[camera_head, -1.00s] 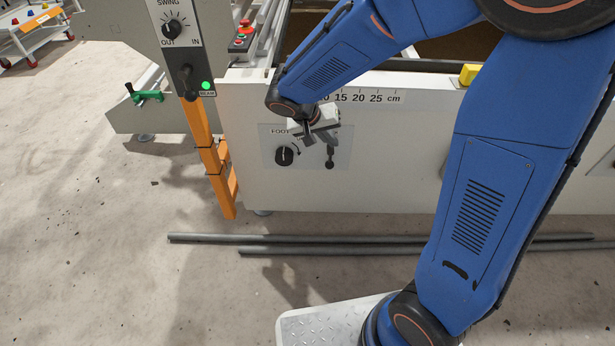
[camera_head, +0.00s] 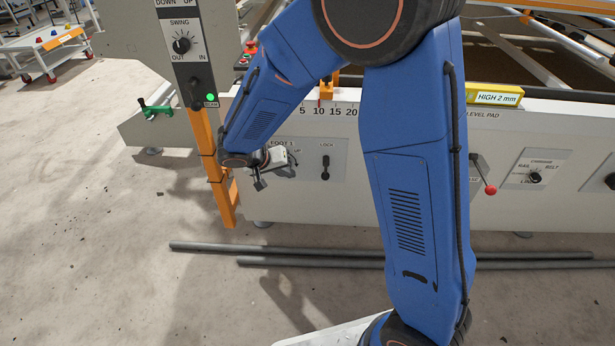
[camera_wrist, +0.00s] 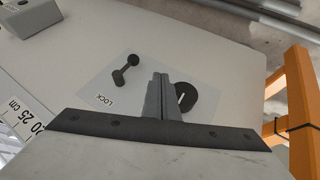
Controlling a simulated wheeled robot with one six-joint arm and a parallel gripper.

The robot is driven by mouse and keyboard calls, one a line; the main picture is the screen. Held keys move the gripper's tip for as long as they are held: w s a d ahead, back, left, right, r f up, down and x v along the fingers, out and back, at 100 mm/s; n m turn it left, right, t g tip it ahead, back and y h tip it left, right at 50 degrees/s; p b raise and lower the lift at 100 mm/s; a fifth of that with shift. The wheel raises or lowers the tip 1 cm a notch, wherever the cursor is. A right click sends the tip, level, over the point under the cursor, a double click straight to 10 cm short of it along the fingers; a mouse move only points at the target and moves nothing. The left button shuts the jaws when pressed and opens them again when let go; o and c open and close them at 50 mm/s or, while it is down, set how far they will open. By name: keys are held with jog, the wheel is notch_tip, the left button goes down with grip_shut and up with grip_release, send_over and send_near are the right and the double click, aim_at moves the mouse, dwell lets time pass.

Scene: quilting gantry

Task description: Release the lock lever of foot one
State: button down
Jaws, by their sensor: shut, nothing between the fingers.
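The foot one panel is a pale plate on the white beam, lettered FOOT 1. Its black lock lever (camera_head: 325,167) stands upright under the word LOCK, right of my gripper and apart from it. The lever also shows in the wrist view (camera_wrist: 125,69), left of the fingers. My gripper (camera_head: 260,185) is shut and empty in front of the left part of the panel. In the wrist view its fingers (camera_wrist: 161,76) overlap the black foot knob (camera_wrist: 185,97), which is partly hidden. I cannot tell whether they touch it. In the head view my gripper hides the knob.
An orange post (camera_head: 222,190) stands just left of my gripper. A red-tipped lever (camera_head: 483,177) and another knob (camera_head: 535,177) are farther right on the beam. Grey rods (camera_head: 330,250) lie on the floor in front. A level marked HIGH 2 mm (camera_head: 494,95) sits on top.

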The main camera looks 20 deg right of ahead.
aim_at(326, 169)
jog(key=shift+w+d+f, duration=0.5)
jog(key=shift+d+f, duration=0.65)
jog(key=shift+d, duration=0.4)
jog(key=shift+w+d+f, duration=0.45)
jog(key=shift+d+f, duration=0.7)
jog(key=shift+d, duration=0.4)
jog(key=shift+w+d+f, duration=0.5)
jog(key=shift+d+f, duration=0.65)
jog(key=shift+d, duration=0.4)
jog(key=shift+f, duration=0.1)
